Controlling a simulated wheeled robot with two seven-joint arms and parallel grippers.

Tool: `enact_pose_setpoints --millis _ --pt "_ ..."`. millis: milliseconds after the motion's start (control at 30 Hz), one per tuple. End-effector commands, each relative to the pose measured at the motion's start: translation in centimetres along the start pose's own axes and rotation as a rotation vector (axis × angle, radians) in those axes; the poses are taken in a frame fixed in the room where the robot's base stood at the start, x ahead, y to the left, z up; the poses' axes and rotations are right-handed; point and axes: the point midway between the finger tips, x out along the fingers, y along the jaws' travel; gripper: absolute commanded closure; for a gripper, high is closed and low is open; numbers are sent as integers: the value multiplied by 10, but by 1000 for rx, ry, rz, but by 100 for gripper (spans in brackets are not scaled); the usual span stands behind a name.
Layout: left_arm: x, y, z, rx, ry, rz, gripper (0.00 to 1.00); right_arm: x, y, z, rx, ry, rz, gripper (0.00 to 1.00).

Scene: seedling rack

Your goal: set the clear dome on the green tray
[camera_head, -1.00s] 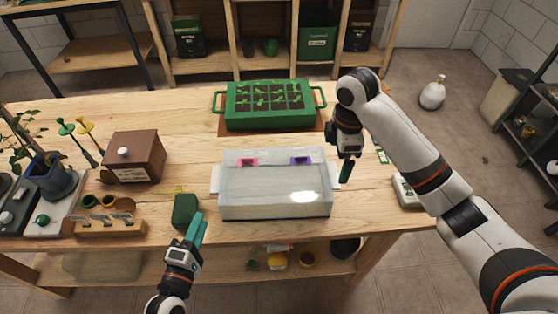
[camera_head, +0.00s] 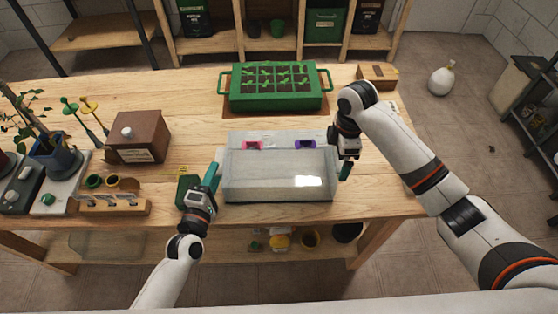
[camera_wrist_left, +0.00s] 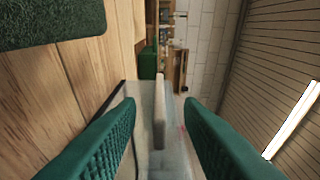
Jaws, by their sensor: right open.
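My left gripper (camera_head: 213,174) is open at the dome's left side. In the left wrist view its fingers (camera_wrist_left: 160,125) stand on either side of a pale upright tab (camera_wrist_left: 159,108) at the dome's end, with gaps showing. My right gripper (camera_head: 345,170) is open beside the dome's right end; its contact there cannot be told.
A dark green block (camera_head: 187,190) stands close to my left gripper. A brown box (camera_head: 138,138), a rack with rings (camera_head: 112,206) and potted plants fill the left side. A small wooden box (camera_head: 378,76) is at the back right. Bare bench lies between dome and tray.

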Motion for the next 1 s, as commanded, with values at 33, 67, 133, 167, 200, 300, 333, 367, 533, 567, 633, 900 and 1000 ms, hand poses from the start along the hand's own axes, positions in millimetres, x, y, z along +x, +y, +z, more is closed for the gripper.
enact_pose_setpoints --millis 33,67,133,167,200,300,333,367,533,567,633,900,1000 --pt "10 -1 0 0 -1 -2 66 9 1 0 0 1 3 0" --pt "14 -1 0 0 0 -2 66 14 1 0 -1 1 3 0" --pt "23 0 0 -1 0 -1 66 23 1 1 -1 0 2 0" --pt "26 0 0 -1 0 0 66 26 0 1 0 0 2 0" --pt "30 0 0 -1 0 0 66 30 0 0 0 -1 1 0" --pt "36 0 0 -1 1 1 66 36 0 0 0 0 0 0" --pt "37 0 0 -1 1 1 66 37 0 0 0 0 0 0" --pt "38 0 0 -1 1 1 66 38 0 0 -1 0 -1 0" --pt "40 0 0 -1 1 1 66 40 0 0 -1 0 -1 0" --pt "39 0 0 -1 1 1 66 40 0 0 -1 0 -1 0" --pt "39 0 0 -1 0 1 66 40 0 0 -1 0 -1 0" --pt "39 0 0 0 0 1 100 39 0 0 -1 0 -1 39" --pt "39 0 0 0 0 1 100 39 0 0 -1 0 -1 51"
